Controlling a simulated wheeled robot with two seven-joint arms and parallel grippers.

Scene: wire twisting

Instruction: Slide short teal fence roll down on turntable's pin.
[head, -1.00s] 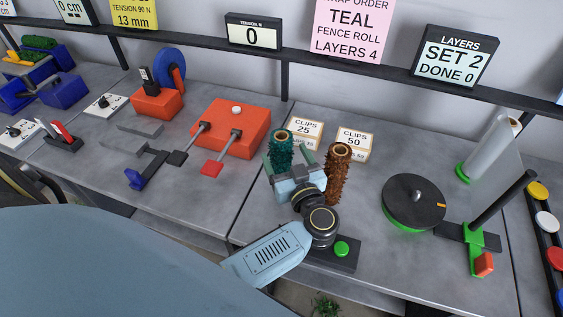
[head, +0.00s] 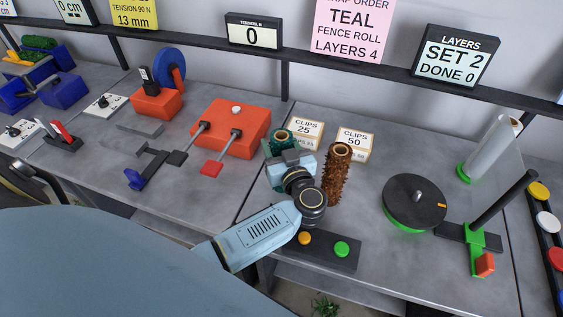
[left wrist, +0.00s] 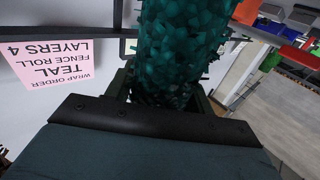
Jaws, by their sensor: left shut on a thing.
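The short teal fence roll (head: 281,137) stands upright at the back of the bench, left of a brown roll. My left gripper (head: 286,155) is around the teal roll and shut on it. In the left wrist view the teal roll (left wrist: 180,45) fills the space between the fingers. In the head view the gripper hides the roll's lower part, so I cannot tell whether it touches the bench. The turntable (head: 402,206), a black disc with a green base, is to the right; its short pin (head: 419,196) stands bare. My right gripper is not in view.
The brown roll (head: 338,178) stands close right of my gripper. Clip boxes (head: 353,142) are behind it. A button box (head: 322,252) is in front. A black post on a green bracket (head: 477,236) stands right of the turntable. Bench between brown roll and turntable is clear.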

